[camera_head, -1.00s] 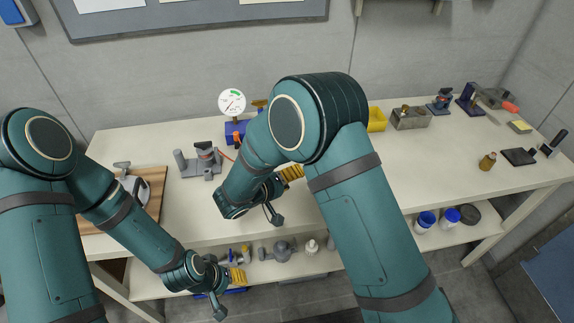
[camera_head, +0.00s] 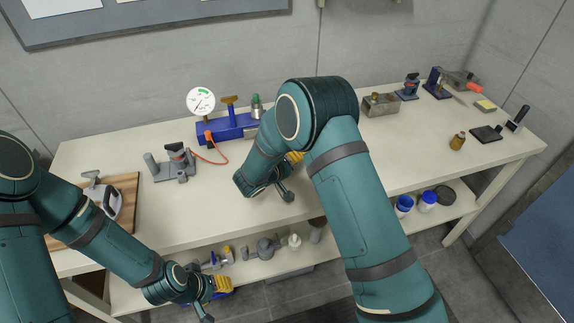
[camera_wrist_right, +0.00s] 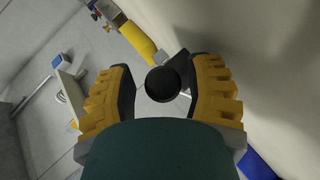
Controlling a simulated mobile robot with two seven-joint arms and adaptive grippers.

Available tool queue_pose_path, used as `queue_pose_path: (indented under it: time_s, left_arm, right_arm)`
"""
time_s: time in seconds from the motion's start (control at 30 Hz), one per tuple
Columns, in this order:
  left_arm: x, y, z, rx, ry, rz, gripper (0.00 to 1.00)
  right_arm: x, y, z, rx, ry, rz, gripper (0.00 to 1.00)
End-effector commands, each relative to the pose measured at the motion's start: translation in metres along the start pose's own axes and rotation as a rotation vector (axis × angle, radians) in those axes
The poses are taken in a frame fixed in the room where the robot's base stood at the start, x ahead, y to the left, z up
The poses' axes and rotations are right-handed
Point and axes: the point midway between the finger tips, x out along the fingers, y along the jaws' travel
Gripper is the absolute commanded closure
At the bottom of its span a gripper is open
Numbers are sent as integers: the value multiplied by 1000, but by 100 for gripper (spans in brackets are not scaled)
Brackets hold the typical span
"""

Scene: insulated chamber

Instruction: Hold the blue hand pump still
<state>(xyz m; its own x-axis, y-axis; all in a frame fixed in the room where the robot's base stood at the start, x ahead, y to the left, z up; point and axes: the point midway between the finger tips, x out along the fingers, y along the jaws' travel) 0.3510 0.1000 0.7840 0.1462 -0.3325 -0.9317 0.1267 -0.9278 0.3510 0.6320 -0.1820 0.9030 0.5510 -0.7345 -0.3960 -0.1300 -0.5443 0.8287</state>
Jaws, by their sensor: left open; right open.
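The blue hand pump (camera_head: 228,128) lies at the back of the bench, with a round white gauge (camera_head: 200,101), a yellow T-handle and an orange hose. My right arm hides its right end. My right gripper (camera_head: 294,157) is open, to the right of and nearer than the pump in the head view, mostly hidden behind its own arm. In the right wrist view, its yellow fingers (camera_wrist_right: 163,90) stand apart, with a dark round thing showing between them; I cannot tell what it is. My left gripper (camera_head: 222,285) is open and low, in front of the bench, away from the pump.
A grey fixture (camera_head: 175,162) stands left of the pump, and a wooden board (camera_head: 118,205) with a grey clamp lies further left. A metal block (camera_head: 380,104) and several tools stand to the right. The lower shelf holds blue-lidded jars (camera_head: 404,204). The bench's middle right is clear.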

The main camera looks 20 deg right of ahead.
Motion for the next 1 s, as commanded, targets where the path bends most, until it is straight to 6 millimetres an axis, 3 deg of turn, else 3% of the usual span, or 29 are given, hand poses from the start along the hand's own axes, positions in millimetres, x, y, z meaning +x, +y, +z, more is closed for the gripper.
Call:
queue_pose_path:
  time_s: [0.37,0.53,1.0]
  left_arm:
    - [0,0,0,0,-1,0,53]
    - [0,0,0,0,-1,0,53]
    - [0,0,0,0,0,0,53]
  right_arm:
    - [5,0,0,0,0,1,48]
    - [5,0,0,0,0,1,100]
    - [5,0,0,1,0,1,100]
